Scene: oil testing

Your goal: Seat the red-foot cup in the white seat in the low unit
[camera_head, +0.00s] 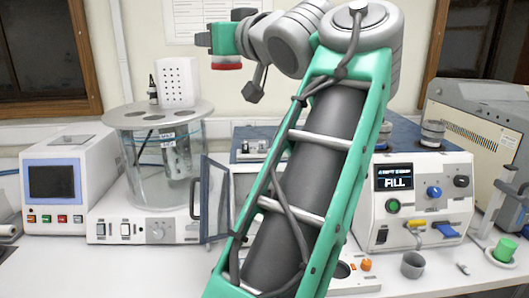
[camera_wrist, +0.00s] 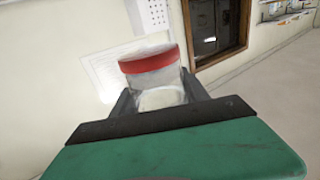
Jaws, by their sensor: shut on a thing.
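My gripper (camera_wrist: 160,92) is shut on the red-foot cup (camera_wrist: 153,79), a clear, whitish cup with a red disc at one end. In the wrist view the red end is at the top of the picture, beyond the fingers. In the head view my gripper (camera_head: 224,40) is raised high in front of the wall, and a red band, likely the cup's foot (camera_head: 227,66), shows under it. A low white unit (camera_head: 358,283) with a round fitting is partly behind my arm at the lower middle. I cannot make out the white seat clearly.
A glass bath (camera_head: 120,150) with a lid stands on the left beside a screen unit (camera_head: 66,185). An open cabinet door (camera_head: 213,200) is left of my arm.

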